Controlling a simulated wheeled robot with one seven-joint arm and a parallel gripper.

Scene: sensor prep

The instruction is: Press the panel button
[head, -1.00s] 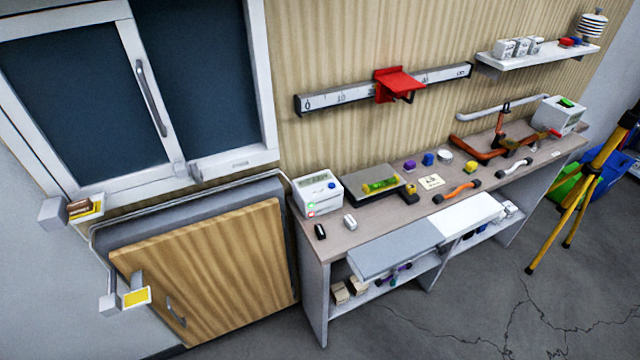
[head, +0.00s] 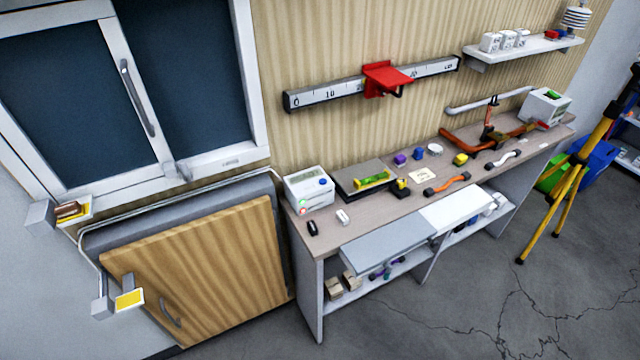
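A white panel box (head: 296,193) with a small grey display stands at the left end of the workbench. A blue round knob or button (head: 323,182) is on its face, right of the display. A small green spot and a small red or pink spot (head: 303,211) sit low on its left front; they are too small to make out clearly. I cannot tell which of these is the panel button. Another white box (head: 544,106) with a green display stands at the bench's far right end. My gripper is not in view.
The workbench (head: 340,235) holds a dark scale-like tray, small coloured blocks and handles. Grey and white panels jut from its front. A wooden door (head: 200,275) stands left of it. A yellow tripod (head: 570,185) stands right. Cracked floor (head: 450,320) in front is clear.

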